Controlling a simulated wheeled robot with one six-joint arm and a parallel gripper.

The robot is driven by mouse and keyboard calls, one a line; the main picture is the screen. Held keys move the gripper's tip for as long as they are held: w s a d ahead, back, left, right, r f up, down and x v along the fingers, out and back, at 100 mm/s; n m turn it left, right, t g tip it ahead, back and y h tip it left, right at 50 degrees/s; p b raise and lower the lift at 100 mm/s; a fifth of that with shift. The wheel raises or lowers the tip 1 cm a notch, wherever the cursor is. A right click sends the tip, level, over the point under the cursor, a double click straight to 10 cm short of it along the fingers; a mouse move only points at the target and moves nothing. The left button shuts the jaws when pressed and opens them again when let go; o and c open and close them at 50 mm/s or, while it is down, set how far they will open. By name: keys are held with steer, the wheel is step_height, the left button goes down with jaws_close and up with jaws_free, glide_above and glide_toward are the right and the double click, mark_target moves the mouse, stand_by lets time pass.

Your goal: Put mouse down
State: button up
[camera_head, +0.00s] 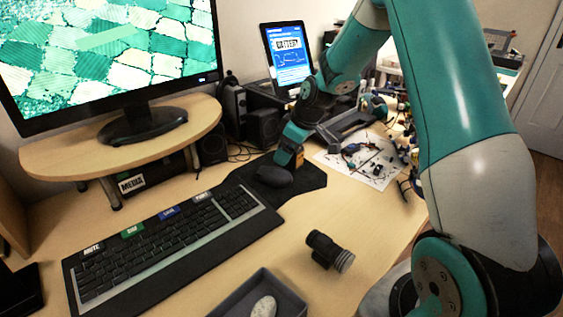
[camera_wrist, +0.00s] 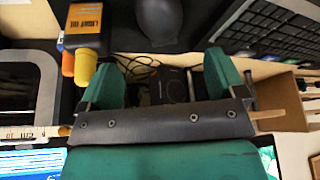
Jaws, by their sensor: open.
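The dark computer mouse (camera_head: 274,175) rests on the black mouse pad (camera_head: 312,181), right of the keyboard. My gripper (camera_head: 290,151) is just behind the mouse, low over the desk. In the wrist view my gripper (camera_wrist: 164,78) has its two green fingers spread wide with nothing held between them. The mouse also shows at the top of the wrist view (camera_wrist: 157,18), beyond the fingertips and apart from them. The exact height of the fingers over the desk is hard to tell.
An orange and black box (camera_wrist: 84,28) stands close beside one finger. The keyboard (camera_head: 170,246) lies left of the pad. A black cylindrical device (camera_head: 329,251) and a grey tray (camera_head: 290,298) are in front. Speakers (camera_head: 263,127) and the monitor stand (camera_head: 190,124) are behind.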

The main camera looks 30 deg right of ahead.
steer(key=s+a+r+g+y, duration=0.1)
steer(key=s+a+r, duration=1.05)
steer(key=a, duration=0.35)
steer(key=s+a+r+g, duration=0.1)
steer(key=s+a, duration=0.3)
steer(key=s, duration=0.5)
steer(key=s+a+r+g, duration=0.1)
steer(key=s+a, duration=0.2)
steer(key=s, duration=0.7)
steer(key=shift+a+r+g+y, duration=0.3)
steer(key=shift+a+r+y, duration=0.05)
steer(key=shift+a+y, duration=0.05)
steer(key=shift+r, duration=0.1)
step_height(320, 180, up, 8)
steer(key=p, duration=0.8)
steer(key=shift+w, duration=0.1)
